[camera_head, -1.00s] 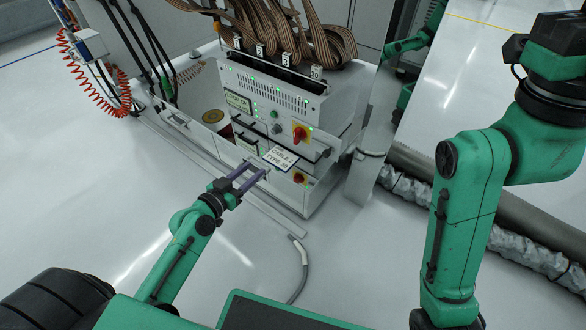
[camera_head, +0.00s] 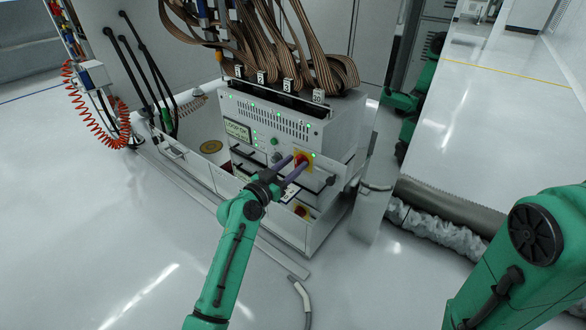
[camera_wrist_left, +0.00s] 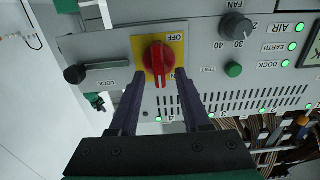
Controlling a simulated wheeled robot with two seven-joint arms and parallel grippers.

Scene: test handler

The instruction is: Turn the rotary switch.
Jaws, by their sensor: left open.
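The rotary switch is a red knob on a yellow plate on the front panel of the white cabinet. In the head view the switch (camera_head: 312,156) is partly hidden by my left gripper (camera_head: 297,161). The left wrist view shows the switch (camera_wrist_left: 158,58) clearly, with its grip bar pointing down in the picture and "OFF" printed on the plate. My left gripper (camera_wrist_left: 160,74) is open, its purple fingertips on either side of the knob. I cannot tell whether they touch it. My right gripper is out of view.
A grey FAN dial (camera_wrist_left: 236,26) and a green TEST button (camera_wrist_left: 233,70) sit beside the switch. A black handle (camera_wrist_left: 76,74) is on its other side. Ribbon cables (camera_head: 275,50) hang above. The floor in front is mostly clear.

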